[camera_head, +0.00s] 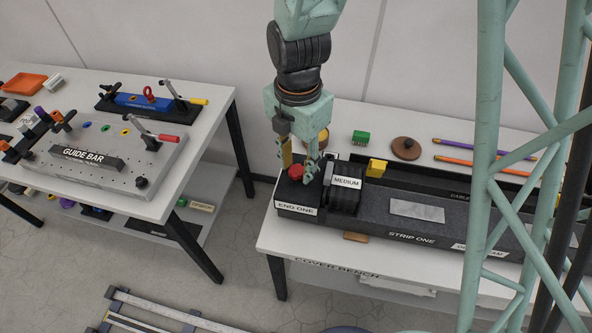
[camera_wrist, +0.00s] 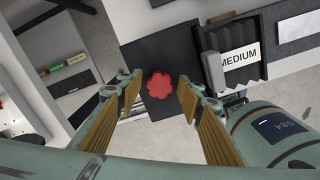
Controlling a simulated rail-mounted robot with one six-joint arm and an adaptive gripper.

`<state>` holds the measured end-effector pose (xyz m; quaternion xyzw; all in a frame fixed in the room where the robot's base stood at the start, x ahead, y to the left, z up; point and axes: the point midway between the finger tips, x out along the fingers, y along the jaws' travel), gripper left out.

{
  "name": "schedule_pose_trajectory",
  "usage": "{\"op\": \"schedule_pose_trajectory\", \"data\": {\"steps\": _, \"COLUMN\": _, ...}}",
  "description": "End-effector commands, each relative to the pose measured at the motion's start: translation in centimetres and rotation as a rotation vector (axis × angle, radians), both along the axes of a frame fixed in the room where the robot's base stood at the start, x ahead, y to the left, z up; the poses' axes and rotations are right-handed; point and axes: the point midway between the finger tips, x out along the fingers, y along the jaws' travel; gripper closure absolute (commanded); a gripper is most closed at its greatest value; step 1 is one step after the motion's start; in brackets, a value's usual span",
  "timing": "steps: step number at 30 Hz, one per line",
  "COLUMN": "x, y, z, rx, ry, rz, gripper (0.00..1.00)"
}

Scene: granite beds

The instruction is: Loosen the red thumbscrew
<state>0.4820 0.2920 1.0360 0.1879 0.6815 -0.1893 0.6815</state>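The red thumbscrew (camera_head: 296,171) is a round lobed knob on the black END ONE block (camera_head: 297,192) at the left end of the long dark strip assembly. In the wrist view the red thumbscrew (camera_wrist: 160,86) lies centred beyond my fingertips, in front of the black block (camera_wrist: 150,55). My gripper (camera_head: 297,165) points down over this block, with one finger to each side of the knob in the picture. In the wrist view my gripper (camera_wrist: 158,94) is open, with a gap between each ribbed yellow finger pad and the knob. I see no contact with it.
A black ribbed block labelled MEDIUM (camera_head: 345,183) stands close on the right of the thumbscrew. The GUIDE BAR table (camera_head: 190,190) stands to the left, across a floor gap.

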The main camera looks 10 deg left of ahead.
Motion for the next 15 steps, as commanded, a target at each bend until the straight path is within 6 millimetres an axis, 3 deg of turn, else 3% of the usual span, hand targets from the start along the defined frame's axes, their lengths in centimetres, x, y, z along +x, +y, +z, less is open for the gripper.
{"op": "schedule_pose_trajectory", "data": {"steps": 15, "x": -0.33, "y": 0.17, "z": 0.0, "rx": 0.0, "ry": 0.0, "rz": 0.001, "gripper": 0.66}}
